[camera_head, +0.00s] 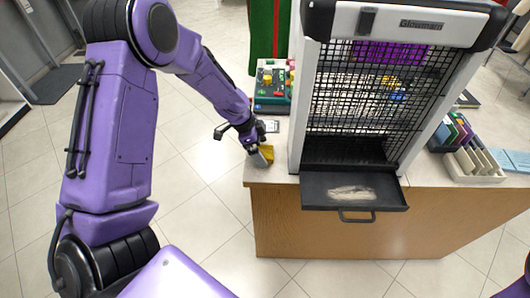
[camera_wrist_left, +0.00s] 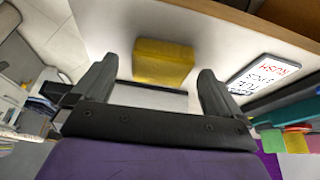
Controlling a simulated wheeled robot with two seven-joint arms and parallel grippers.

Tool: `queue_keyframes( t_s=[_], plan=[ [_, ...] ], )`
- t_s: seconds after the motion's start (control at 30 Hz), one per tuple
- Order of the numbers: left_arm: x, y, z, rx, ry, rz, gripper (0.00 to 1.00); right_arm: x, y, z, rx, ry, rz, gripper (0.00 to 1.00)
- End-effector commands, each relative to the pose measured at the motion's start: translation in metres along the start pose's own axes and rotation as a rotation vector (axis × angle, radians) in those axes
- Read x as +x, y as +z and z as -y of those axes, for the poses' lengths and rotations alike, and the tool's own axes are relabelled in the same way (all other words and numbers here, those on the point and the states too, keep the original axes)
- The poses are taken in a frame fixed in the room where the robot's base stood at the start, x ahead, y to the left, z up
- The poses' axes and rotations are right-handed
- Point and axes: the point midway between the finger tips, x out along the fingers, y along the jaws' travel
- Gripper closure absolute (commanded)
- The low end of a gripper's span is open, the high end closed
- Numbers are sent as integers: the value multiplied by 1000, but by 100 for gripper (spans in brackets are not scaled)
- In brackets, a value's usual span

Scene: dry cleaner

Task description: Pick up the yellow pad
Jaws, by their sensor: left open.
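The yellow pad (camera_wrist_left: 163,62) lies on the pale counter top, straight ahead of my left gripper (camera_wrist_left: 150,85) in the left wrist view. The two dark fingers are apart, and the pad sits just beyond and between their tips with nothing held. In the head view the pad (camera_head: 267,152) is a small yellow patch at the counter's left end, partly hidden by the left gripper (camera_head: 262,154) above it. I cannot tell whether a finger touches the pad. My right gripper is not in view.
A white machine with a black mesh front (camera_head: 372,95) and a pulled-out dark tray (camera_head: 385,188) stands right of the pad. A card with red lettering (camera_wrist_left: 258,80) lies beside the pad. A box of colourful items (camera_head: 272,84) is behind; a file rack (camera_head: 470,160) stands at right.

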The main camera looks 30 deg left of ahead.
Motion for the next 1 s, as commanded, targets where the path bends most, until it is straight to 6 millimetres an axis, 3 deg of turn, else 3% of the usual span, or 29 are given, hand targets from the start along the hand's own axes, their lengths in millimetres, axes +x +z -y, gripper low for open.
queue_keyframes(
  t_s=[0.1,0.33,0.5,0.87,1.0],
  plan=[
    [14,-2,1,2,0,1,0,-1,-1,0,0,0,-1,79],
    [16,-2,0,3,0,0,3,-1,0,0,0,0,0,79],
    [16,-2,0,3,-1,0,57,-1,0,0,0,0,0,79],
    [15,-2,0,2,0,0,57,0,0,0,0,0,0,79],
    [4,-7,1,4,-3,-2,57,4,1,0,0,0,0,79]
  ],
)
